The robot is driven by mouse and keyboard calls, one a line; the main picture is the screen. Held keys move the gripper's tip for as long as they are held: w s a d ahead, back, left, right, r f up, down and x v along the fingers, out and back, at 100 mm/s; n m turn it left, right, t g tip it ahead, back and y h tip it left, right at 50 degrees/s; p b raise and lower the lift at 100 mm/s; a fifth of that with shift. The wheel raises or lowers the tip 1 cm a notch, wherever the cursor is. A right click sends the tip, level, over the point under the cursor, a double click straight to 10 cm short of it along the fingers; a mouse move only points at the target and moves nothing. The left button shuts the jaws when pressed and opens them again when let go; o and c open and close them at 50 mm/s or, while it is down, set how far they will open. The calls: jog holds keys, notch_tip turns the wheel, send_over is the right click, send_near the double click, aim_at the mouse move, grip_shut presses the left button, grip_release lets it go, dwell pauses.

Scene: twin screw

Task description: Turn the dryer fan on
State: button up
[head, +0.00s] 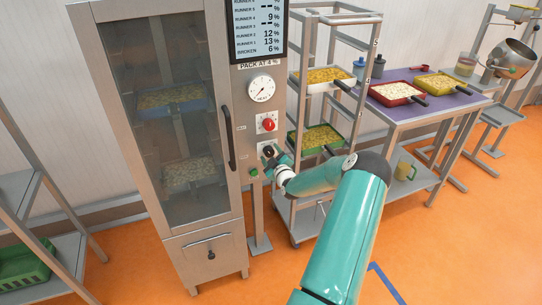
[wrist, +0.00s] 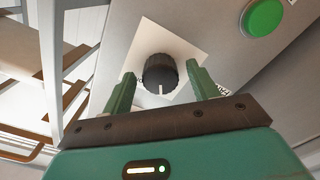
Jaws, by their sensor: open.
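The dryer (head: 165,130) is a tall steel cabinet with a glass door and a control panel on its right side. A black knob (wrist: 160,74) with a white pointer line sits on a white plate in the wrist view. A green round button (wrist: 263,17) is at the upper right of that view. My gripper (wrist: 160,84) is open, with one green finger on each side of the knob and gaps visible. In the head view my gripper (head: 270,155) is at the panel below the red knob (head: 268,125) and largely covers the black knob.
A dial gauge (head: 262,89) and a display (head: 257,30) are above on the panel. A door handle (head: 229,138) stands out left of the panel. A rack with trays (head: 325,75) stands close on the right, and a purple-topped table (head: 440,104) is beyond it.

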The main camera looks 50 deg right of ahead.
jog(key=c, duration=1)
jog(key=shift+m, duration=0.3)
jog(key=m, duration=0.5)
jog(key=shift+m, duration=0.3)
jog(key=m, duration=0.5)
jog(key=shift+m, duration=0.3)
